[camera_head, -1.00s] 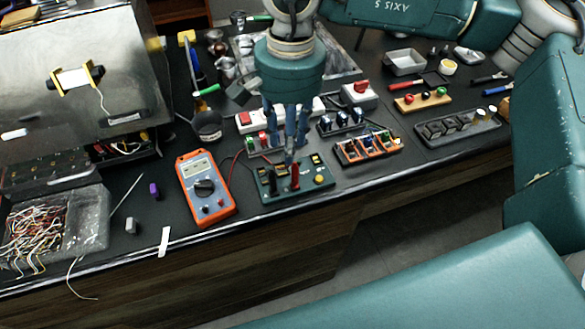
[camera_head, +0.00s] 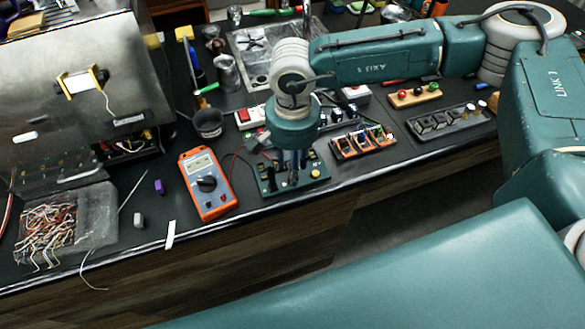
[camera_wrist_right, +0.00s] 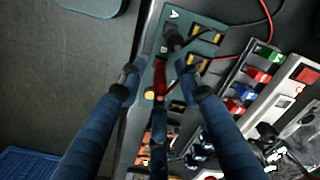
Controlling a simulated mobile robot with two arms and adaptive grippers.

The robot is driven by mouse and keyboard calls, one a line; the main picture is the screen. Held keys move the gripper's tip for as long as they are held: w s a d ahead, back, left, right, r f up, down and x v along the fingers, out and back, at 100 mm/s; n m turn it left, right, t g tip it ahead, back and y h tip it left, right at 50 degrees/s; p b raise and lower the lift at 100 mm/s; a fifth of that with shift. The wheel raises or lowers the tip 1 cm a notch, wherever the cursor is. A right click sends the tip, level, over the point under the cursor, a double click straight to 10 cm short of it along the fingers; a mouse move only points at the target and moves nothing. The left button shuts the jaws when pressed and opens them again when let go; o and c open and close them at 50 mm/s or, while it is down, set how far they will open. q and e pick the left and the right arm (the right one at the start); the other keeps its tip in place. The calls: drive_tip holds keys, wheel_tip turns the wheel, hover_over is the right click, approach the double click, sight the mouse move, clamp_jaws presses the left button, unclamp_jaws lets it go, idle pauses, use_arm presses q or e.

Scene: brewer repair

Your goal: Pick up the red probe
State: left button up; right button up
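The red probe (camera_wrist_right: 160,76) stands in a dark green board (camera_wrist_right: 205,25), next to a black probe (camera_wrist_right: 173,40). My right gripper (camera_wrist_right: 157,76) is open in the right wrist view, with its blue fingers around the red probe. Two fingertips are apart on either side of it, and a third finger reaches toward its near end. I cannot tell whether any finger touches it. In the head view my right gripper (camera_head: 287,178) is low over the board (camera_head: 312,181), and its fingers hide most of the red probe. My left gripper is not in view.
An orange multimeter (camera_head: 208,184) lies left of the board, its red lead running toward it. An orange-framed block with several parts (camera_head: 362,141) is close on the right. The table's front edge is near.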

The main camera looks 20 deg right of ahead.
clamp_jaws()
drive_tip(key=shift+r, duration=0.15)
